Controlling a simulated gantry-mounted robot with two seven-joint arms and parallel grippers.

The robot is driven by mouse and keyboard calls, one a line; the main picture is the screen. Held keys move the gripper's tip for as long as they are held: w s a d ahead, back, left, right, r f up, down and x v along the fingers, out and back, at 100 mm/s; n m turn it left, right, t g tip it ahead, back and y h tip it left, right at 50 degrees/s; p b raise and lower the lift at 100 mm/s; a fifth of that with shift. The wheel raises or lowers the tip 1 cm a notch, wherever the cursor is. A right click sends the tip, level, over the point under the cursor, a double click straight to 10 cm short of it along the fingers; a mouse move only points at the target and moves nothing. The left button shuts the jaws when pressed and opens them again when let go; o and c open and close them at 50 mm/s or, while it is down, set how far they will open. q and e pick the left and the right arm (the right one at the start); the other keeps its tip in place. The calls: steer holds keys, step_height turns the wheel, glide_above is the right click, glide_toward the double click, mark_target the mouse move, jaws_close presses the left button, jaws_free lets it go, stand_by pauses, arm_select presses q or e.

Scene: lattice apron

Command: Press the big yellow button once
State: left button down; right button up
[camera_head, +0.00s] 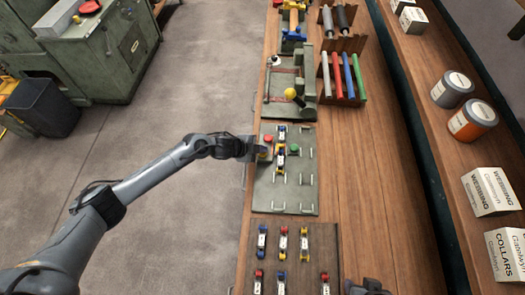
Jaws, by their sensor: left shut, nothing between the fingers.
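My left gripper (254,149) reaches in from the left over the left edge of a grey-green panel (300,190) on the wooden bench. It is shut and empty. A yellow thing (265,157), likely the big yellow button, shows just at its fingertips, partly hidden by them. I cannot tell whether the fingers touch it or whether it is pressed down.
Yellow-and-blue pieces (281,150) and pale handles stand on the panel beside the gripper. A yellow ball knob (290,93) rises from a green fixture behind. A board of small coloured pieces (320,240) lies nearer. Bench space right of the panel is clear.

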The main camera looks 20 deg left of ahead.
arm_select(q)
steer(key=shift+f+b, duration=0.3)
steer(key=shift+f, duration=0.35)
stand_by(0.4)
steer(key=shift+s+r+p, duration=0.1)
steer(key=shift+r+p, duration=1.05)
steer(key=shift+r, duration=0.25)
steer(key=shift+r, duration=0.15)
step_height(320, 180, up, 5)
steer(key=p, duration=0.4)
steer(key=shift+p, duration=0.3)
steer(key=shift+f, duration=0.2)
